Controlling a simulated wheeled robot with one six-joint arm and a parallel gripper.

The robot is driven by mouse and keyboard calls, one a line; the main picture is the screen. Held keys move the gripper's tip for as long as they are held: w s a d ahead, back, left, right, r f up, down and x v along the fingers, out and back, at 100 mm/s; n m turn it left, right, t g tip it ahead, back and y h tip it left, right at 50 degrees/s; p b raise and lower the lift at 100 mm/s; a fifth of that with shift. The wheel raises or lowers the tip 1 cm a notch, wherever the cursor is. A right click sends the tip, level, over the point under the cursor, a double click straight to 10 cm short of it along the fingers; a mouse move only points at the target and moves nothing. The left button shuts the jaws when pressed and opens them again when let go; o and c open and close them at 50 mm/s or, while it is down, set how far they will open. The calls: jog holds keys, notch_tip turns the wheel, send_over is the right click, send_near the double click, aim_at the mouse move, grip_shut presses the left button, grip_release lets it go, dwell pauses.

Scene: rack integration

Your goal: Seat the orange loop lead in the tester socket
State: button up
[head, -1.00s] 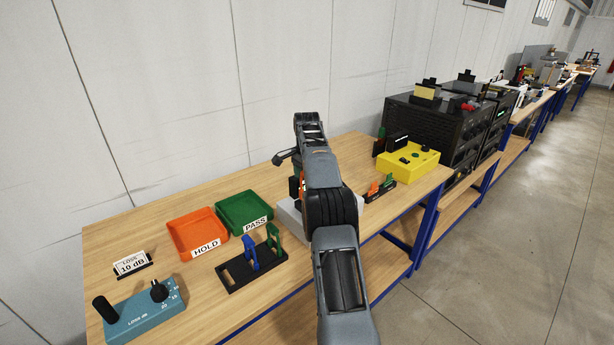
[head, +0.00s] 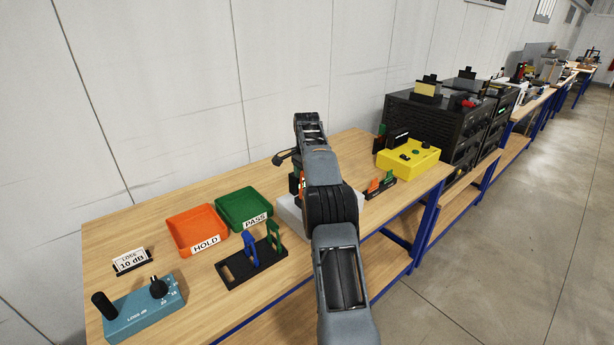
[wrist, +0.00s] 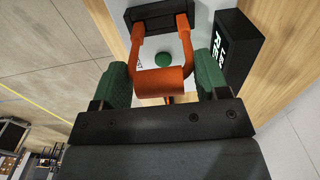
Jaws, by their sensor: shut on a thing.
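In the wrist view, my gripper (wrist: 165,74) has its two green-padded fingers on either side of the orange loop lead (wrist: 168,84) and is shut on its body. The lead's two orange legs reach up to the black socket block (wrist: 158,14) on the tester and meet its face. I cannot tell how deep the ends sit. The tester's white top (wrist: 152,50) with a green button (wrist: 163,61) shows between the legs. In the head view, the grey-white tester (head: 290,217) is partly hidden behind my arm, and the gripper is mostly hidden too.
A black display block (wrist: 236,50) stands right of the lead in the wrist view. In the head view, a black rack (head: 232,272) holds a blue and a green piece. Orange HOLD (head: 183,218) and green PASS (head: 232,193) trays lie behind it. A yellow box (head: 420,163) stands to the right.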

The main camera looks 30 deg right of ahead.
jog(key=shift+f+b, duration=0.5)
jog(key=shift+f, duration=0.6)
jog(key=o, duration=1)
jog(key=shift+r, duration=0.15)
notch_tip(320, 180, up, 14)
jog(key=p, duration=0.8)
jog(key=shift+f+p, duration=0.2)
jog(key=shift+p, duration=0.1)
